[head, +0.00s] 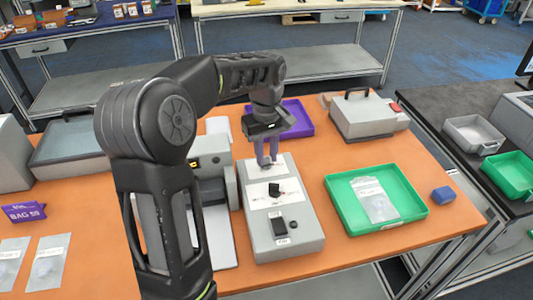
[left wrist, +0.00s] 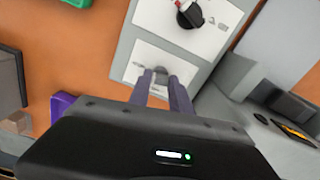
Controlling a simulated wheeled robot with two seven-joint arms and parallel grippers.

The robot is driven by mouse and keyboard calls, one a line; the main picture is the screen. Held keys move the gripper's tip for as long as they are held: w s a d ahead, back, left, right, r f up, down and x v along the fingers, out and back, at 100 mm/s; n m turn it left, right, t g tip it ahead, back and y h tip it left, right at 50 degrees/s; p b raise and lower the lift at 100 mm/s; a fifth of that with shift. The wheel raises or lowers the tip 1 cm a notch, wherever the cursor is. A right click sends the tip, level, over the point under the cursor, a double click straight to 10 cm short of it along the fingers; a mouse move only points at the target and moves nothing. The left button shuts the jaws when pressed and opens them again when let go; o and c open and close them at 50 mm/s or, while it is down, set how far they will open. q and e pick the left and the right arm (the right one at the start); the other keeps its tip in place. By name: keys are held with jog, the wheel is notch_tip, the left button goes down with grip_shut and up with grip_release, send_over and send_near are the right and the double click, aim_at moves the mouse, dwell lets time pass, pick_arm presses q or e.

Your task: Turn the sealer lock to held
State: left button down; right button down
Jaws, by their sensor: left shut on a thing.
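The sealer (head: 280,215) is a long grey box on the orange table, with white label plates on top. My left gripper (head: 267,162) points down at the far end of the sealer. In the left wrist view its purple-grey fingers (left wrist: 163,78) are shut on a small grey knob, taken as the sealer lock (left wrist: 160,71), on the far white plate. The fingers hide much of this knob and its markings. A black knob (head: 274,190) stands on the middle plate; it also shows in the left wrist view (left wrist: 189,15). My right gripper is out of view.
A purple tray (head: 300,118) and a grey handled case (head: 362,117) stand behind. A grey machine (head: 213,185) stands close on the left.

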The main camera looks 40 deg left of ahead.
aim_at(267, 158)
pick_arm(q)
jog(key=shift+m, duration=1.2)
jog(key=c, duration=1.2)
grip_release()
notch_tip(267, 158, up, 8)
jog(key=shift+f, duration=0.1)
